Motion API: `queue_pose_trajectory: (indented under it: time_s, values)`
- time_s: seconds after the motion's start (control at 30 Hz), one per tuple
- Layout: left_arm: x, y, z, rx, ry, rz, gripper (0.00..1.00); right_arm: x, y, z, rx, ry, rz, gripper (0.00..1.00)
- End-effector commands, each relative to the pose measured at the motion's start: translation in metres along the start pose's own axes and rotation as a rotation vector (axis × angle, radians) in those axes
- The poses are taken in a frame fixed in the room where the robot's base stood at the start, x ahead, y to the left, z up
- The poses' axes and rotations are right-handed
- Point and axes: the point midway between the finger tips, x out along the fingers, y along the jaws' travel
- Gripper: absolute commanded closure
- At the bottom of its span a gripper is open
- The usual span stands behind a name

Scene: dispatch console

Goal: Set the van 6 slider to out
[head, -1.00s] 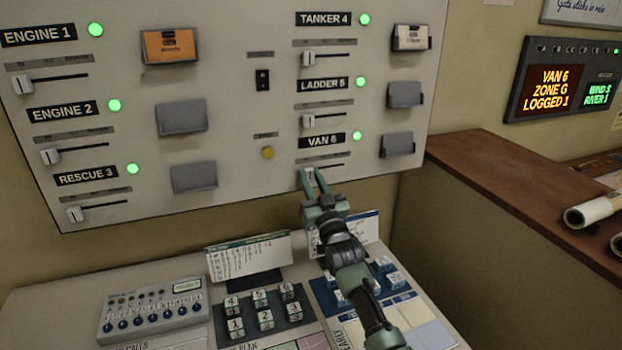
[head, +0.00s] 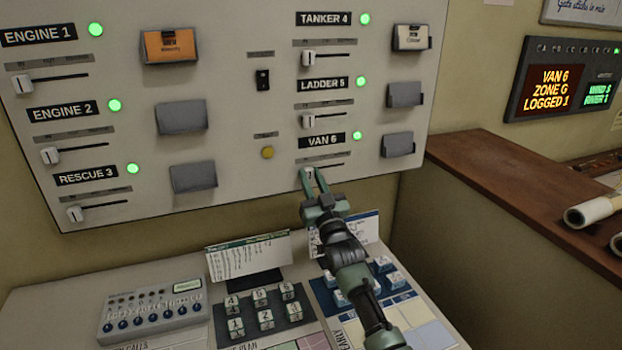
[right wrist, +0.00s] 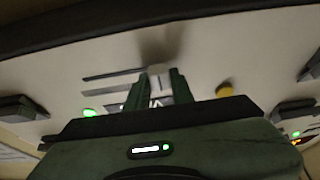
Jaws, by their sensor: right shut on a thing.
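The Van 6 slider (head: 331,165) is a short dark slot below the "VAN 6" label (head: 321,140) at the lower right of the grey panel. Its pale knob is at the slot's left end, mostly hidden by my fingers in the head view. My right gripper (head: 311,171) is shut on this knob. In the right wrist view the pale knob (right wrist: 157,71) shows between the tips of my two green fingers. The small position words above the slot are too blurred to read. My left gripper is not in view.
The Ladder 5 slider knob (head: 308,121) sits just above. A yellow button (head: 267,153) is left of Van 6, and a grey card holder (head: 397,145) is right. Below is a desk with number blocks (head: 266,320) and a standing card (head: 249,254).

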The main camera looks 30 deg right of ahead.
Motion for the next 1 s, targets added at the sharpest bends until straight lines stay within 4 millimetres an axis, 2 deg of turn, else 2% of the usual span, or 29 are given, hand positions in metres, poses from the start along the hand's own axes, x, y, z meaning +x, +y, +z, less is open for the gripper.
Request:
queue_pose_trajectory:
  time_s: [0.43,0.73,1.0]
  values:
    - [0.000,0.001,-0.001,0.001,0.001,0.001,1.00,0.000,0.001,0.001,0.000,-0.001,0.000,1.00]
    - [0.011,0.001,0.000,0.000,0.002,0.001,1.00,-0.001,0.045,0.002,-0.005,-0.001,0.000,1.00]
    - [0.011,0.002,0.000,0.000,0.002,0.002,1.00,-0.001,0.050,0.001,0.002,-0.002,0.000,1.00]
